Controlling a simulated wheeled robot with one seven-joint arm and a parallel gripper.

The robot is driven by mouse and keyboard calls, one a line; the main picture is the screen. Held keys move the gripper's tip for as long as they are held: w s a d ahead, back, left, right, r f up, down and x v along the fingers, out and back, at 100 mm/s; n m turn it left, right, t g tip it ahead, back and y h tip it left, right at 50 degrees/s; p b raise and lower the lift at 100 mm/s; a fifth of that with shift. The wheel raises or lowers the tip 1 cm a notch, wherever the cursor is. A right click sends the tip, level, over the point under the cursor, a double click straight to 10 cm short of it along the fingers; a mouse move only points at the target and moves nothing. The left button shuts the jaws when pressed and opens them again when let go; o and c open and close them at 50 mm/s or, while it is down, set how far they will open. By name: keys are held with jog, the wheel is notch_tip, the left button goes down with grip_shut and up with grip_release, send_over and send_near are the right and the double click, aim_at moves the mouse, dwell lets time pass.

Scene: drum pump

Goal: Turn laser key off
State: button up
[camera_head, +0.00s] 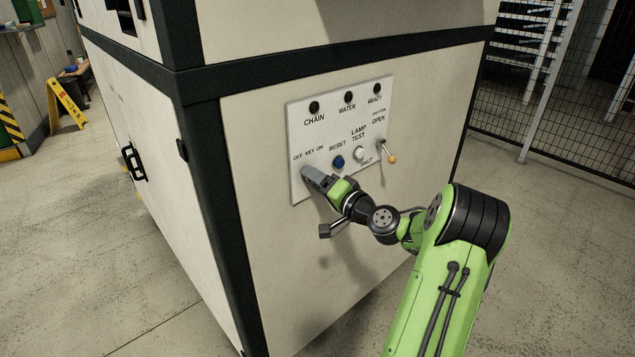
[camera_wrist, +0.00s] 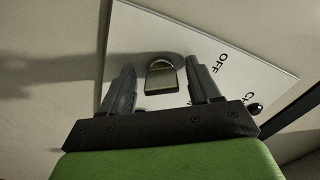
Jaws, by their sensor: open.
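The white control panel (camera_head: 346,120) is on the beige cabinet face. Its lower left carries the label OFF KEY ON, and my gripper (camera_head: 308,172) is right at that spot, hiding the key in the head view. In the wrist view the key (camera_wrist: 162,77), a dark metal piece with a flat bow, stands between the two fingers of my gripper (camera_wrist: 160,84). The fingers are open, with a gap on both sides of the key. The OFF label (camera_wrist: 223,64) shows to the right of the key. I cannot tell the key's exact setting.
The blue RESET button (camera_head: 338,162) is just right of my gripper. Three dark indicators run along the panel top. A mesh fence (camera_head: 530,95) stands behind.

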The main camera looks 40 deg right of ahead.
jog(key=s, duration=1.5)
jog(key=shift+s+p, duration=0.4)
